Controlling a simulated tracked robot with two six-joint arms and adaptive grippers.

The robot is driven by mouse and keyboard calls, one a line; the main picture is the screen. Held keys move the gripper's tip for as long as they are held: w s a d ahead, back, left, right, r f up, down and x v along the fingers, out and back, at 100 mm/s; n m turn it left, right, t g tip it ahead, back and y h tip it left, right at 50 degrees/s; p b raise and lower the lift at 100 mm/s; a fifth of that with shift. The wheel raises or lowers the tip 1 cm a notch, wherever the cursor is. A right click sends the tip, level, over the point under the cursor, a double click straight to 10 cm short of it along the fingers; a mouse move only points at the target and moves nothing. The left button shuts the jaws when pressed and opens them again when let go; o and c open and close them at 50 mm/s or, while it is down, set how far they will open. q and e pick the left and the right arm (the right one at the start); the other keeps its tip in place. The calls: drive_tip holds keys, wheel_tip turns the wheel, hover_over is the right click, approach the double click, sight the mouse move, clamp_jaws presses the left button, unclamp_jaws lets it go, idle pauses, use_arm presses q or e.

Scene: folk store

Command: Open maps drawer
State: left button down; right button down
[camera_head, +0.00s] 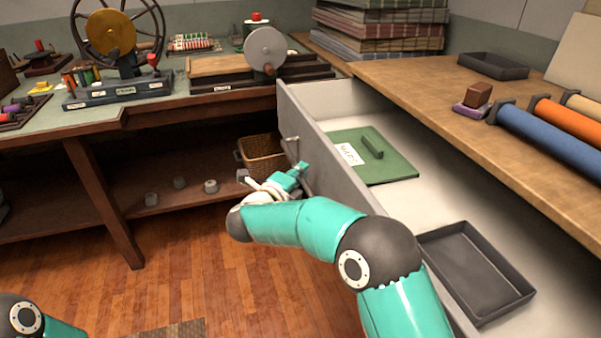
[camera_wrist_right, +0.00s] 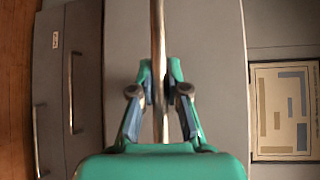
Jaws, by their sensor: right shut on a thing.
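A deep grey drawer (camera_head: 325,165) stands pulled well out from under the wooden counter, its pale inside showing. Whether it is labelled as the maps drawer I cannot read. My right gripper (camera_head: 298,172) is at the outer face of the drawer front. In the right wrist view my right gripper (camera_wrist_right: 160,98) is shut on the metal bar handle (camera_wrist_right: 158,40), with a finger on each side of it. The handle (camera_head: 291,140) shows only partly in the head view. My left gripper is out of view; only part of my left arm shows at the lower left.
Inside the drawer lie a green board (camera_head: 395,168) with a white label and a dark tray (camera_head: 478,270). The counter (camera_head: 430,90) above holds fabric rolls (camera_head: 550,138). A wicker basket (camera_head: 262,150) sits on the low shelf beyond. The wooden floor at left is mostly clear.

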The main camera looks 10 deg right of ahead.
drive_tip(key=shift+w+a+r, duration=0.1)
drive_tip(key=shift+a, duration=0.05)
drive_tip(key=c, duration=1.2)
unclamp_jaws()
drive_tip(key=shift+w, duration=0.15)
drive_tip(key=shift+o, duration=0.2)
drive_tip(key=v, duration=1.2)
drive_tip(key=shift+f, duration=0.2)
